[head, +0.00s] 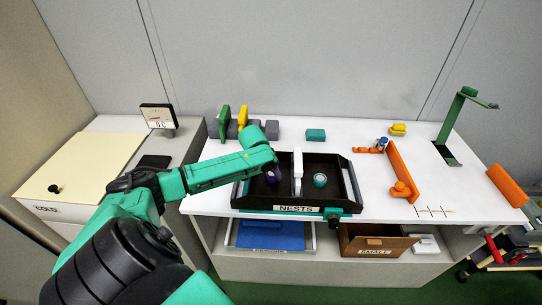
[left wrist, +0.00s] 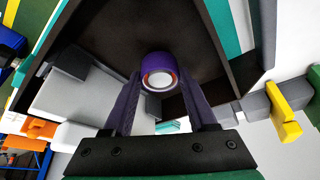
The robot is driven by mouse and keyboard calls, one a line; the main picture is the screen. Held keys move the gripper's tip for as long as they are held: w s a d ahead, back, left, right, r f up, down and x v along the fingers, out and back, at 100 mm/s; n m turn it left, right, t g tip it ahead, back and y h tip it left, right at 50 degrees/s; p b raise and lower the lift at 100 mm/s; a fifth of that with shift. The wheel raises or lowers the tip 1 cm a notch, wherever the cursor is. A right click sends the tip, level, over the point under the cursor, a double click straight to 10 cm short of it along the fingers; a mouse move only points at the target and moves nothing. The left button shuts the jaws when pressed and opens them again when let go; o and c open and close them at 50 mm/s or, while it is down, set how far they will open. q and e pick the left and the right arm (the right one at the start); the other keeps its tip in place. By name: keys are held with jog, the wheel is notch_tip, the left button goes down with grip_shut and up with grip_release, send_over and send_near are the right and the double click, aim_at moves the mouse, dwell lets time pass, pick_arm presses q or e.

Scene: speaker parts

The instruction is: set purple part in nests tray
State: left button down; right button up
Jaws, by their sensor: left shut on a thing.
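The black NESTS tray (head: 340,205) sits on the white table, with a white upright divider (head: 298,172) across its middle. The purple part (head: 272,177) is in the left compartment, partly hidden under my left gripper (head: 271,168). In the left wrist view the purple part (left wrist: 157,62) shows a pale round end between the fingertips of my left gripper (left wrist: 158,80), which is shut on it. The dark tray floor (left wrist: 120,40) lies behind it; whether the part touches it I cannot tell. My right gripper is not in view.
A teal-ringed round part (head: 319,180) is in the right compartment. Green, yellow and grey pieces (head: 243,118) stand behind the tray. An orange bar (head: 400,170) and a green stand (head: 450,120) are to the right.

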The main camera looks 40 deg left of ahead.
pick_arm(q)
jog(key=shift+f+b, duration=0.35)
jog(key=shift+f, duration=0.4)
jog(key=shift+c, duration=0.6)
grip_release()
jog(key=p+v, duration=0.4)
jog(key=v, duration=1)
jog(key=shift+r, duration=0.3)
